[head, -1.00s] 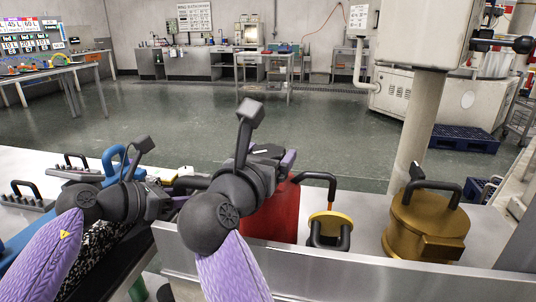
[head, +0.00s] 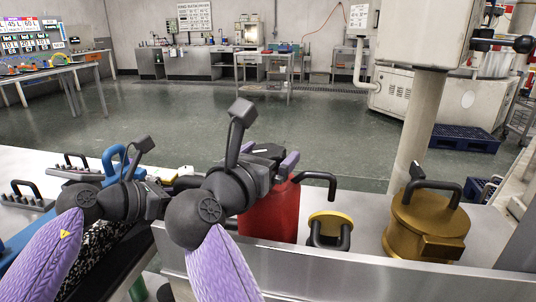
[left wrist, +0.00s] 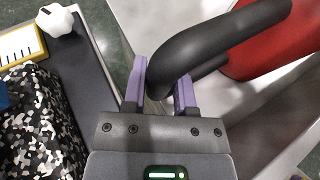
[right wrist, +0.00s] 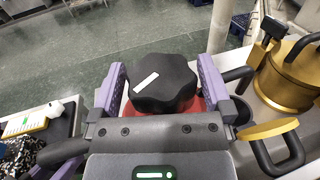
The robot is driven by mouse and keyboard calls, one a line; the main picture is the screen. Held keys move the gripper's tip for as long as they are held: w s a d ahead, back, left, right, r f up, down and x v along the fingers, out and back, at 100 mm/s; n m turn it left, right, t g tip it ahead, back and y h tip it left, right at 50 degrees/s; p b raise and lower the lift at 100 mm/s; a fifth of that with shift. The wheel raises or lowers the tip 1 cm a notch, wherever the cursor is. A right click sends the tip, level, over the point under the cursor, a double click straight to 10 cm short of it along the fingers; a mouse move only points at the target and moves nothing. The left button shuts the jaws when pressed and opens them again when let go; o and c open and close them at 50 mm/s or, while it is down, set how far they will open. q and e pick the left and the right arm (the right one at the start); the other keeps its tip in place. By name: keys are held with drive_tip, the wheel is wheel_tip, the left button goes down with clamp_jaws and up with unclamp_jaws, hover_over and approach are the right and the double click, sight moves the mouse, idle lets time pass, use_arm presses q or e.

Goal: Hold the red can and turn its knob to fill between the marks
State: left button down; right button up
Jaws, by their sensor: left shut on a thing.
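The red can (head: 268,215) stands upright behind the steel ledge, partly covered by my right arm in the head view. Its black knob (right wrist: 162,84) with a white bar faces up in the right wrist view. My right gripper (head: 271,157) is open above the can, its purple fingers on either side of the knob; a gap shows at the left finger. My left gripper (left wrist: 163,85) is shut on the can's thick black handle (left wrist: 222,42), with the red body (left wrist: 275,45) to the right. In the head view my right wrist hides that grip.
A yellow-topped container with a black handle (head: 330,222) and a brass pot (head: 428,222) stand right of the can. A steel ledge (head: 340,262) runs in front. A white-and-yellow scaled piece (left wrist: 20,45) lies left of my left gripper. Handled blocks (head: 30,198) lie further left.

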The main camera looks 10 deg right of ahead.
drive_tip(key=v, duration=1.2)
idle(1.1)
drive_tip(key=s+d+n+t+y, duration=0.2)
drive_tip(key=d+n+t+y, duration=0.2)
drive_tip(key=d+n+y, duration=0.3)
drive_tip(key=shift+m+y, duration=0.5)
drive_tip(key=shift+y, duration=0.2)
drive_tip(key=w, duration=1.2)
drive_tip(key=shift+d, duration=0.2)
drive_tip(key=c, duration=1)
drive_tip(key=shift+m+g+h, duration=0.3)
drive_tip(key=shift+h, duration=0.1)
